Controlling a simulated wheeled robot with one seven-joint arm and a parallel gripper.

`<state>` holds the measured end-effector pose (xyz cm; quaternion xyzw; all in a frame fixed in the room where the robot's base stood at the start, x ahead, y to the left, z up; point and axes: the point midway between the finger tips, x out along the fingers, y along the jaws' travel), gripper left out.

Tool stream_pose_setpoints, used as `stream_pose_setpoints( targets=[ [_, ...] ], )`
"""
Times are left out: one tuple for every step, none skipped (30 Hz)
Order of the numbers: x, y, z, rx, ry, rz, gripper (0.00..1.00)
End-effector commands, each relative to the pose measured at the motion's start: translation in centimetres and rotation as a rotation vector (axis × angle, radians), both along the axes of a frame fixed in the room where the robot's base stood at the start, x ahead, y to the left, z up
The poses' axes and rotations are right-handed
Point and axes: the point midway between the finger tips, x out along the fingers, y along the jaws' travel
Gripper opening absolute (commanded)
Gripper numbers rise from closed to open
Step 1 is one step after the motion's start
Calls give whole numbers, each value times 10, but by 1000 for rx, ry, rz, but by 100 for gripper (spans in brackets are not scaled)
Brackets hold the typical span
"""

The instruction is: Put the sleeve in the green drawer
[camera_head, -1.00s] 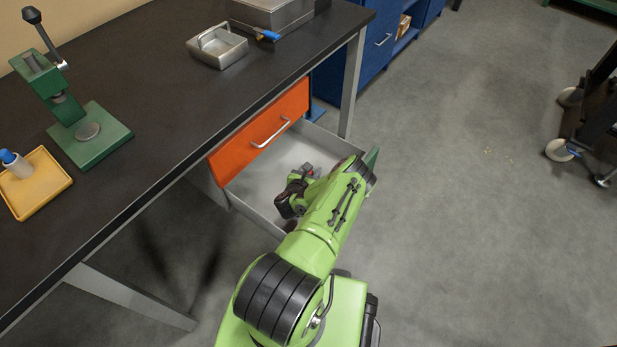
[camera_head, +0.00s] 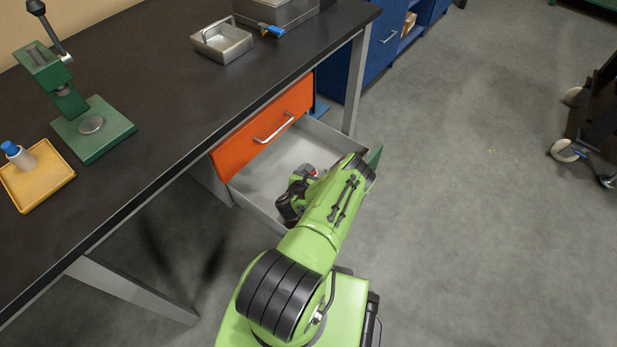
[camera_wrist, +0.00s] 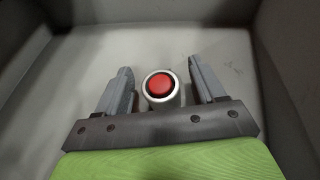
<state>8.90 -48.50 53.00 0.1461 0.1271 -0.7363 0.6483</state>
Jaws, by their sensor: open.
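The green drawer is pulled out, its green front (camera_head: 375,158) showing behind my arm and its grey floor (camera_head: 262,178) in view. A short silver cylinder with a red top (camera_wrist: 161,89), which I take to be the sleeve, is inside the drawer in the wrist view. My gripper (camera_wrist: 160,80) is open, with one grey finger on each side of the cylinder. Gaps show between it and both fingers. In the head view my arm hides much of the gripper, and a small patch of red shows beside it.
A closed orange drawer (camera_head: 262,128) sits above the open one, under the dark bench top (camera_head: 150,95). On the bench are a green press (camera_head: 92,128), a yellow tray (camera_head: 50,190) with a blue-topped grey cylinder (camera_head: 19,156), and a metal tray (camera_head: 222,45). Open floor lies right.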

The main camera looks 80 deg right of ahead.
Motion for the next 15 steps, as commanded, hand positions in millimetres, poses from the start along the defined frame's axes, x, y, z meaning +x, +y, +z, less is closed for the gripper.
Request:
stream_pose_setpoints(
  targets=[
    [3, 11, 8, 4, 1, 6, 69],
    [4, 19, 12, 5, 0, 6, 69],
    [6, 29, 16, 5, 0, 8, 69],
    [7, 37, 20, 5, 2, 9, 69],
    [7, 45, 24, 5, 2, 7, 69],
    [9, 55, 27, 6, 2, 8, 69],
    [10, 62, 30, 6, 1, 7, 69],
    [10, 69, 33, 5, 3, 7, 69],
    [10, 76, 36, 4, 1, 4, 69],
    [12, 82, 38, 5, 1, 5, 69],
    [12, 86, 39, 5, 1, 4, 69],
    [12, 91, 41, 4, 0, 2, 69],
    [13, 94, 41, 4, 1, 3, 69],
    [12, 96, 42, 3, 1, 0, 69],
    [12, 98, 43, 2, 0, -1, 69]
  ],
)
